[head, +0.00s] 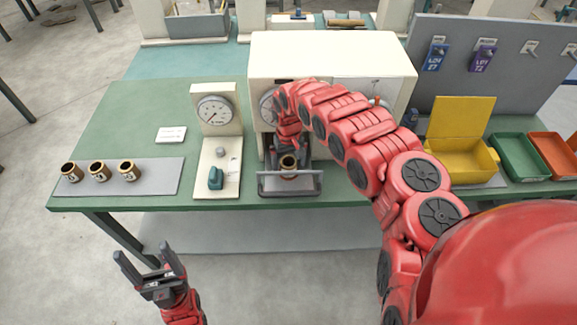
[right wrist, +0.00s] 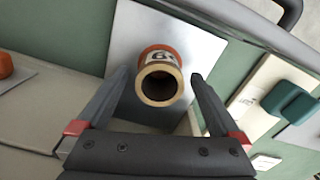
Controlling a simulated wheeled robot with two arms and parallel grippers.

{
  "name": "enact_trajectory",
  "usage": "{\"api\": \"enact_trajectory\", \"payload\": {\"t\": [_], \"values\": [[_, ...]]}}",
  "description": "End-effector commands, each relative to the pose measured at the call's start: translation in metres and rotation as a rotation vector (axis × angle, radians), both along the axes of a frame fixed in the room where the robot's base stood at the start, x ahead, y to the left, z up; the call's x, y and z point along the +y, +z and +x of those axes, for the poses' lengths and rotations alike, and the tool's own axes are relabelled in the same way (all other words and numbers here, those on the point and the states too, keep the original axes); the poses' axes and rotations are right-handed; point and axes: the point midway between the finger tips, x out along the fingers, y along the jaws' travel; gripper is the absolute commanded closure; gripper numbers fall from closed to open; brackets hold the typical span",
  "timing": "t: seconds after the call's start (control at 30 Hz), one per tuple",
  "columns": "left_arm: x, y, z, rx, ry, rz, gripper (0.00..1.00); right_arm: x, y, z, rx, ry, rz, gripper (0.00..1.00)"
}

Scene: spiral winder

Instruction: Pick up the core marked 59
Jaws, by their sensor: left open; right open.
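A copper-coloured core (head: 288,164) stands on a metal tray (head: 303,186) at the front of the cream machine. In the right wrist view the core (right wrist: 160,60) has a white label with dark digits, partly seen and not surely legible. My right gripper (head: 287,148) is open over this core; in the right wrist view its fingers (right wrist: 160,88) stand on either side of it, apart from it. Three more cores (head: 72,172) (head: 98,171) (head: 129,170) stand on a grey mat (head: 150,184) at the left; their marks are too small to read. My left gripper (head: 148,267) is open and empty before the bench.
A dial gauge stand (head: 216,125) with a green knob (head: 215,178) is left of the cream machine (head: 300,55). A yellow box (head: 460,150), a green bin (head: 520,155) and an orange bin (head: 553,152) are at the right.

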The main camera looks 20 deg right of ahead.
Motion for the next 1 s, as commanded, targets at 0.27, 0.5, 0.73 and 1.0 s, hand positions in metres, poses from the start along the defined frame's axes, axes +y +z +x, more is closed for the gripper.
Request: {"api": "enact_trajectory", "payload": {"t": [0.27,0.5,0.73,1.0], "values": [[0.000,0.000,0.000,0.000,0.000,0.000,0.22,0.000,0.001,0.000,-0.001,0.000,0.000,0.31],[0.000,0.000,0.000,0.000,0.000,0.000,0.22,0.000,0.001,0.000,-0.001,0.000,0.000,0.74],[0.000,0.000,0.000,0.000,0.000,0.000,0.22,0.000,0.001,0.000,-0.001,0.000,0.000,0.88],[0.000,0.000,0.000,0.000,0.000,0.000,0.22,0.000,0.011,0.006,-0.003,0.001,-0.001,0.88]]}}
